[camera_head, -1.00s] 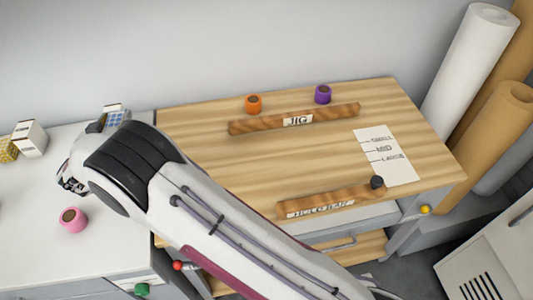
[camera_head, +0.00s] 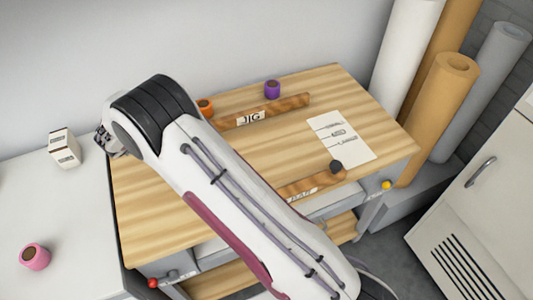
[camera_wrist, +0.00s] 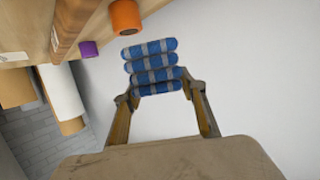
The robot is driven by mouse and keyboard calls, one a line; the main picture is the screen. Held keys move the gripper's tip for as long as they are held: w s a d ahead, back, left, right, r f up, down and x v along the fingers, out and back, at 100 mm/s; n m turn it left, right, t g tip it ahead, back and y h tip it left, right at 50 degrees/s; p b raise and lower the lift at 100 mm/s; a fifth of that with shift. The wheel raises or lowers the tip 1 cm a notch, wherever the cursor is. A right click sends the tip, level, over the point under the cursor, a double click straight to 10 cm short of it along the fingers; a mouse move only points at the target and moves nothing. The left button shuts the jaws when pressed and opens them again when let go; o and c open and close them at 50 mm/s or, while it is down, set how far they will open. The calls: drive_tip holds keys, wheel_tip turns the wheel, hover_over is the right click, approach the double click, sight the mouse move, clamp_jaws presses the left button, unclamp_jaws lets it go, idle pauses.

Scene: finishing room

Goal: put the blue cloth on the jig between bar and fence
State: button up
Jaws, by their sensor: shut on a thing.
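The blue cloth (camera_wrist: 150,60), checked in blue and grey and folded into several rolls, is held between the two fingertips of my gripper (camera_wrist: 158,90) in the wrist view. In the head view my gripper (camera_head: 107,143) is at the left edge of the wooden bench top, and the cloth is hidden there. The jig fence (camera_head: 262,113) is a wooden strip marked JIG across the back of the wooden top (camera_head: 150,205). The hold bar (camera_head: 325,181) is a wooden strip with a dark knob near the front, partly hidden by my arm.
An orange roll (camera_head: 205,107) and a purple roll (camera_head: 272,89) stand behind the fence. A paper card (camera_head: 340,136) lies at the right. A white box (camera_head: 64,148) and a pink roll (camera_head: 35,256) are on the left table. Tall rolls (camera_head: 442,100) stand beyond the right edge.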

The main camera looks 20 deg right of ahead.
drive_tip(key=s+d+m+g+h, duration=0.3)
drive_tip(key=d, duration=0.9)
drive_tip(key=s+d+m+g+h, duration=0.2)
drive_tip(key=s+d+m+g, duration=0.5)
drive_tip(key=s+d, duration=0.5)
drive_tip(key=shift+s+d+g, duration=0.35)
drive_tip(key=shift+s+g, duration=0.35)
drive_tip(key=shift+s, duration=0.55)
drive_tip(key=shift+f, duration=3.1)
drive_tip(key=shift+f, duration=1.85)
drive_tip(key=shift+f, duration=0.1)
